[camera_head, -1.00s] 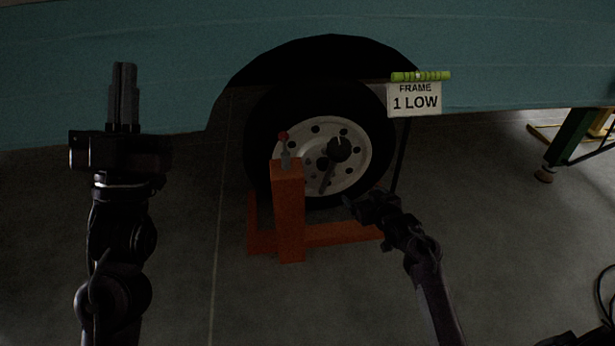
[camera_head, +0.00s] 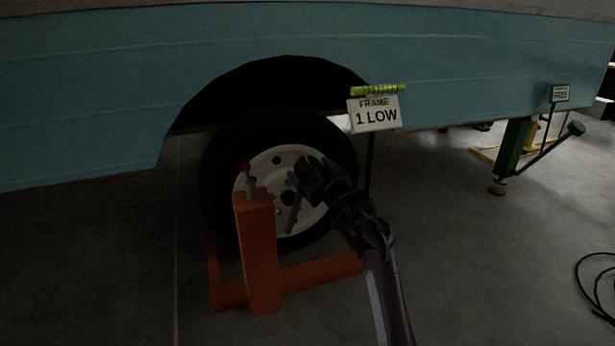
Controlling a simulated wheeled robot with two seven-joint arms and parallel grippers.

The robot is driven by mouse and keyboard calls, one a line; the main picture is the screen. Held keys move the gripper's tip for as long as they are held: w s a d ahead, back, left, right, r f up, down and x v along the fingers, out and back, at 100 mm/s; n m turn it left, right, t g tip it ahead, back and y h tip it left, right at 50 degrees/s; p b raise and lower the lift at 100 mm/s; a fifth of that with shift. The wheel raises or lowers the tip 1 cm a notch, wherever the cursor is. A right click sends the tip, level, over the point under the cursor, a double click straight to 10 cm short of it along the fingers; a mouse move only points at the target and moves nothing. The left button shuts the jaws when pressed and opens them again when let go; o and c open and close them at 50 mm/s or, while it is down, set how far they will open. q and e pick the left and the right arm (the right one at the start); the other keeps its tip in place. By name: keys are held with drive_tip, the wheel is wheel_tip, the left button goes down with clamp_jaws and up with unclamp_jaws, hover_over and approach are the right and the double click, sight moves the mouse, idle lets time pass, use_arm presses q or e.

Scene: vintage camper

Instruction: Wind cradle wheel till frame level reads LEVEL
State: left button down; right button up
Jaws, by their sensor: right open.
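The camper's tyred wheel (camera_head: 221,160), with a pale holed rim, stands in the dark wheel arch. An orange cradle (camera_head: 262,262) stands in front of it, with a red-knobbed lever (camera_head: 248,178) on its post. A dark bar (camera_head: 294,213) slants down across the rim. My right gripper (camera_head: 306,170) is open in front of the upper right of the rim; whether it touches anything is unclear. It hides part of the wheel. The sign (camera_head: 374,115) reads "FRAME 1 LOW", with a green level (camera_head: 377,90) above it. My left gripper is out of view.
The teal camper side (camera_head: 440,65) spans the top. A green support leg (camera_head: 513,150) with a slanted handle (camera_head: 575,129) stands at the right, beside a small unreadable sign (camera_head: 560,93). A black cable (camera_head: 590,285) lies at the right edge. The floor at lower right is mostly clear.

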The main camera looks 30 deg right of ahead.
drive_tip(key=shift+w+d, duration=0.1)
drive_tip(key=shift+w, duration=0.7)
drive_tip(key=shift+c, duration=0.3)
